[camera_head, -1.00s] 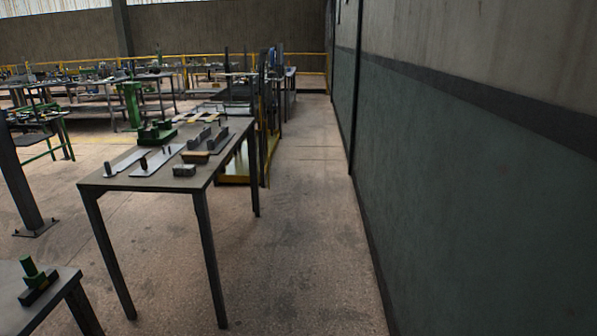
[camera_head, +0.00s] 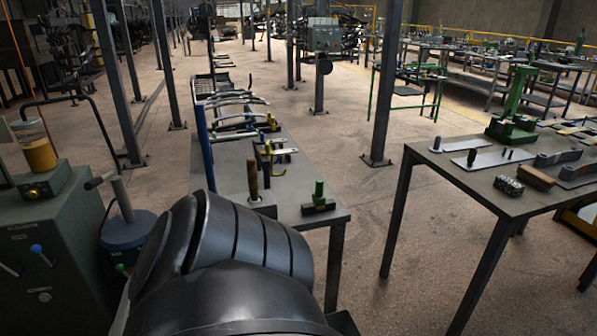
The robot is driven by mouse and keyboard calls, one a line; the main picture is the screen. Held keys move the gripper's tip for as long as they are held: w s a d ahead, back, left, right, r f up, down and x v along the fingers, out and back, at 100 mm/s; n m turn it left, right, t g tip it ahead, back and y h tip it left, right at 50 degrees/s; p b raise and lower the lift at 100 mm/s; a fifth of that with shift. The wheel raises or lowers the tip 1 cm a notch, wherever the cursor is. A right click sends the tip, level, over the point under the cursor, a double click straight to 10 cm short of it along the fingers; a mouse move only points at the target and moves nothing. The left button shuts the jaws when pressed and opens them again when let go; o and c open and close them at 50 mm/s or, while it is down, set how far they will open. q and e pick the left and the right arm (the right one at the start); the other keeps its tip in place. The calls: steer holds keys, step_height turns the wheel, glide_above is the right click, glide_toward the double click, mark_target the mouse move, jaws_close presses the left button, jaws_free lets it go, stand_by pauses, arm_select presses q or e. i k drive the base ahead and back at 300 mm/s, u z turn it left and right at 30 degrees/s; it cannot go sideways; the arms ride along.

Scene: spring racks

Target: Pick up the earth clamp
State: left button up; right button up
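I cannot tell for sure which item is the earth clamp. On the near grey table (camera_head: 230,160) lie several small tools, and a clamp could be among them. A yellow hooked piece (camera_head: 277,172) stands there beside dark metal parts. In front of it are an upright brown wooden handle (camera_head: 253,180) and a black block with a green knob (camera_head: 318,199). My own dark rounded arm link fills the bottom centre and hides the near left part of this table. Neither gripper is in view.
A second table (camera_head: 461,186) at the right holds a green press (camera_head: 513,112), flat plates and a brown block (camera_head: 536,178). A green machine (camera_head: 60,250) stands at the left beside a blue cylinder (camera_head: 128,235). The floor between the two tables is clear.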

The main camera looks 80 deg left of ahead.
mark_target(319, 200)
steer(key=u, duration=0.15)
steer(key=i, duration=1.85)
steer(key=u, duration=1.05)
steer(key=i, duration=0.8)
steer(key=u, duration=2.8)
steer(key=i, duration=0.4)
steer(key=z, duration=1.6)
